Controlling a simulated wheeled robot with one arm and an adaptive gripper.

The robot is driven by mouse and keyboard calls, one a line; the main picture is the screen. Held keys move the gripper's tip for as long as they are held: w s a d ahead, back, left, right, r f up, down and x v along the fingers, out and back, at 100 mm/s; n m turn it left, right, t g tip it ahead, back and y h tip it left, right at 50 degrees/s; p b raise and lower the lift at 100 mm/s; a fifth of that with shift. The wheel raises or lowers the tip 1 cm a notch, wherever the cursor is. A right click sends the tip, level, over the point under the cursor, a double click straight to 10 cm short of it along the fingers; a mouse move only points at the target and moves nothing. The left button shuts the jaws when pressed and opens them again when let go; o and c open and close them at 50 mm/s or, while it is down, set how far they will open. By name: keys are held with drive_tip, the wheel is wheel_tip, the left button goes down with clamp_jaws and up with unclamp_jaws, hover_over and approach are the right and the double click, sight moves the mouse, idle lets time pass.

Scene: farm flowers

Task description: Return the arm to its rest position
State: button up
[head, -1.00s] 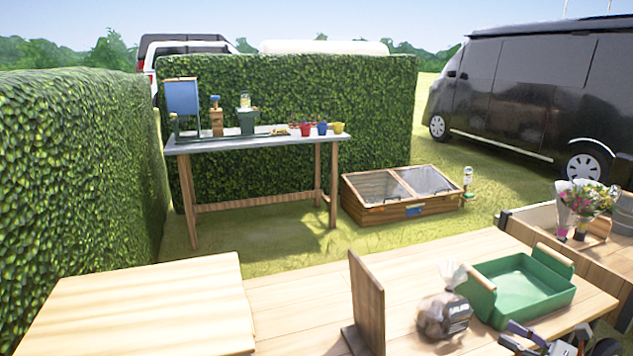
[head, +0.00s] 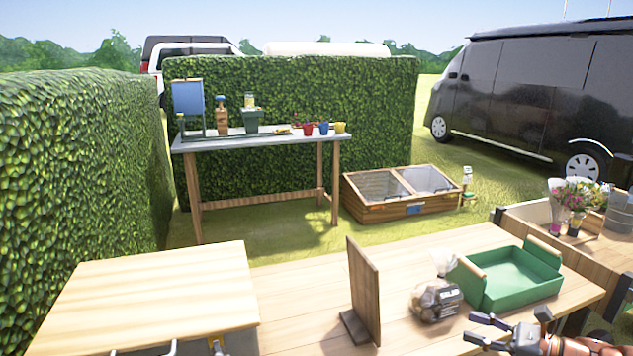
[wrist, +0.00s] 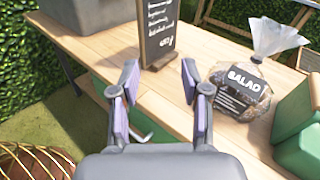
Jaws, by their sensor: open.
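My gripper (wrist: 157,85) is open and empty in the wrist view, its two purple-padded fingers spread apart over the front part of the wooden table (wrist: 103,54). In the head view my gripper (head: 492,334) shows at the bottom right, in front of the table's front edge. My arm runs off the lower right corner, so most of it is out of view. A dark upright sign board (wrist: 158,30) stands beyond the fingertips.
In the head view, a green tray (head: 508,281) with wooden handles stands beside the bag (head: 436,297). The back of the sign board (head: 364,290) stands left of it. A wooden-topped cabinet (head: 160,290) is at the left. A cold frame (head: 401,192) stands on the grass behind.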

drive_tip(key=s+a+r+n+g, duration=0.1)
drive_tip(key=s+a+n+g, duration=0.2)
drive_tip(key=a, duration=0.4)
drive_tip(key=s+a+r+n+g, duration=0.2)
drive_tip(key=a+n+g, duration=0.25)
drive_tip(key=a, duration=0.35)
drive_tip(key=s+a+r+n+g, duration=0.1)
drive_tip(key=s+a+n+g, duration=0.2)
drive_tip(key=a, duration=0.4)
drive_tip(key=s+a+f+n+g+h, duration=0.2)
drive_tip(key=s+n+h, duration=0.35)
drive_tip(key=s, duration=0.35)
drive_tip(key=s+a+f+n+g+h, duration=0.1)
drive_tip(key=s+a+n+g+h, duration=0.1)
drive_tip(key=s+n+h, duration=0.55)
drive_tip(key=s+d, duration=0.5)
drive_tip(key=s, duration=0.1)
wheel_tip(320, 180, up, 20)
drive_tip(key=t+p, duration=0.1)
drive_tip(key=p, duration=1.7)
drive_tip(key=shift+w+f+n+t+p, duration=0.15)
drive_tip(key=shift+w+n+t+p, duration=0.05)
drive_tip(key=shift+n+t+p, duration=0.15)
drive_tip(key=shift+a, duration=0.1)
